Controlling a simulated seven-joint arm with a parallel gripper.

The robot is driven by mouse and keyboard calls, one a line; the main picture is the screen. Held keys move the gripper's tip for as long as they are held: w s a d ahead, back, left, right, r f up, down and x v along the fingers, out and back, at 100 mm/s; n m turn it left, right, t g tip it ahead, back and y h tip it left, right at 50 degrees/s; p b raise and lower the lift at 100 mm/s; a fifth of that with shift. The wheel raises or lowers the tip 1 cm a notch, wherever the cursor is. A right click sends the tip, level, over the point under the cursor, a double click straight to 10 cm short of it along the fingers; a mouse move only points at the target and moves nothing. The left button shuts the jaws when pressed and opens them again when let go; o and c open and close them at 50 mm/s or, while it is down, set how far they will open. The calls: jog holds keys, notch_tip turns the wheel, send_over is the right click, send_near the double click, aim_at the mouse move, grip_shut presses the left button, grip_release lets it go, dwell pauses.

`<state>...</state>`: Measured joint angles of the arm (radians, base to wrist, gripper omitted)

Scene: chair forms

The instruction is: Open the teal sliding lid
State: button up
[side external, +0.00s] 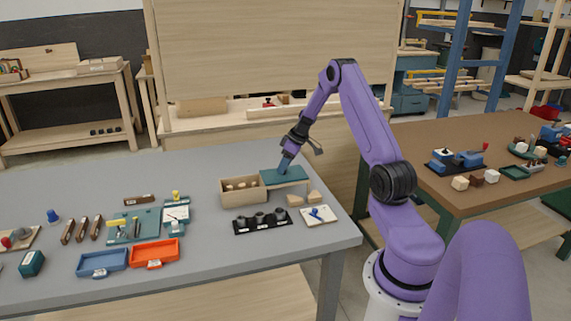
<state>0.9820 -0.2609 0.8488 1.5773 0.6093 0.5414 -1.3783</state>
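A wooden box (240,198) stands on the grey table near its back right. Its teal sliding lid (290,175) is drawn out to the right, past the box's right end. The left part of the box is uncovered and shows several small pale pieces inside. My gripper (284,168) points down at the teal lid and appears to touch its top or something on it. The fingers are small in this view, and I cannot tell whether they are open or shut or what they hold.
A black tray with several dark round pieces (262,221) and a white card with a blue item (319,215) stand in front of the box. Small wooden blocks (295,200) lie beside it. Blue (102,263) and orange (154,254) trays lie front left. Grey table is clear at front centre.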

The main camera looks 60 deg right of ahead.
jog(key=v, duration=1.7)
jog(key=shift+r, duration=0.25)
